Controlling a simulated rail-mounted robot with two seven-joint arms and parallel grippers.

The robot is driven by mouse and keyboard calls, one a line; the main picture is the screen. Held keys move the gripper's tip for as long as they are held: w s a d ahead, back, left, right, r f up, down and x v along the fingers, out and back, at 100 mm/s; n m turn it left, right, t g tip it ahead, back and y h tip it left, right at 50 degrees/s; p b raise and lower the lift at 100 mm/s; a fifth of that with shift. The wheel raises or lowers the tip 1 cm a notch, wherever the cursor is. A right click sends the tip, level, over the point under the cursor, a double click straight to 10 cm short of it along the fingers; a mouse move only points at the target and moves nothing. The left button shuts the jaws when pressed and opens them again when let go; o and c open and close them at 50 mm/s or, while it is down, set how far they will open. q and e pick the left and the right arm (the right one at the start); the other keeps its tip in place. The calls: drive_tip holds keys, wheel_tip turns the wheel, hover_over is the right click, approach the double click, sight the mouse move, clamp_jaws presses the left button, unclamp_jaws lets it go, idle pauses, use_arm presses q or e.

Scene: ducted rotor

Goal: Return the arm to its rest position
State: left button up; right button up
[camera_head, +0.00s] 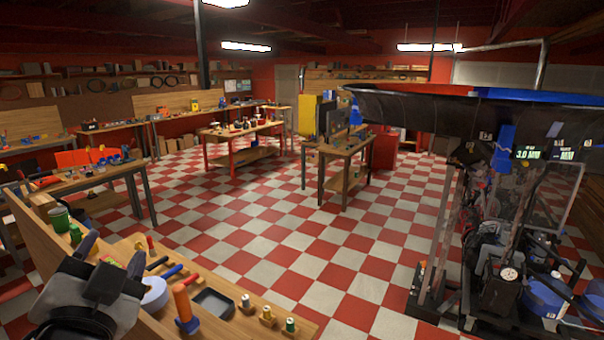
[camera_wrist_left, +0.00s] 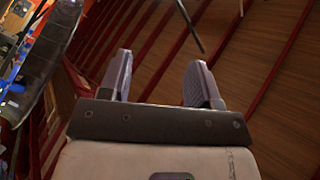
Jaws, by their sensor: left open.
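My left gripper (camera_head: 112,254) is at the lower left of the head view, above the near end of a wooden workbench (camera_head: 275,328). Its two dark fingers are apart. In the left wrist view the gripper (camera_wrist_left: 160,66) is open, with nothing between its fingers. The wrist view looks past them at brown planks and red beams (camera_wrist_left: 155,40). My right gripper is not in view.
On the bench beside the left gripper are a white-blue roll (camera_head: 154,294), an orange-handled tool (camera_head: 184,305), a black tray (camera_head: 213,303) and several small spools. A dark machine frame (camera_head: 500,240) stands at right. The checkered floor (camera_head: 270,225) between is clear.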

use_arm(q)
drive_tip(key=s+d+f+n+g+h, duration=0.1)
drive_tip(key=s+f+g, duration=0.2)
drive_tip(key=f, duration=0.7)
drive_tip(key=s+f+n+g+h, duration=0.1)
drive_tip(key=s+f+g+h, duration=0.1)
drive_tip(key=f, duration=0.9)
drive_tip(key=s+d+f+g+h, duration=0.1)
drive_tip(key=s+f+g, duration=0.2)
drive_tip(key=f, duration=0.7)
drive_tip(key=s+d+f+n+g, duration=0.15)
drive_tip(key=s+f+g, duration=0.65)
drive_tip(key=s+f, duration=1.3)
use_arm(e)
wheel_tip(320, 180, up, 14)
drive_tip(key=p, duration=1.4)
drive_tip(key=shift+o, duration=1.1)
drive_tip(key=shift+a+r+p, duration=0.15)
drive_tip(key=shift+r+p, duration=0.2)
use_arm(q)
wheel_tip(320, 180, up, 14)
drive_tip(key=shift+s+a+r+h, duration=0.15)
drive_tip(key=shift+s+h, duration=0.15)
drive_tip(key=shift+h, duration=0.1)
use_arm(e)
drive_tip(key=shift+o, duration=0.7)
use_arm(q)
drive_tip(key=shift+n, duration=0.25)
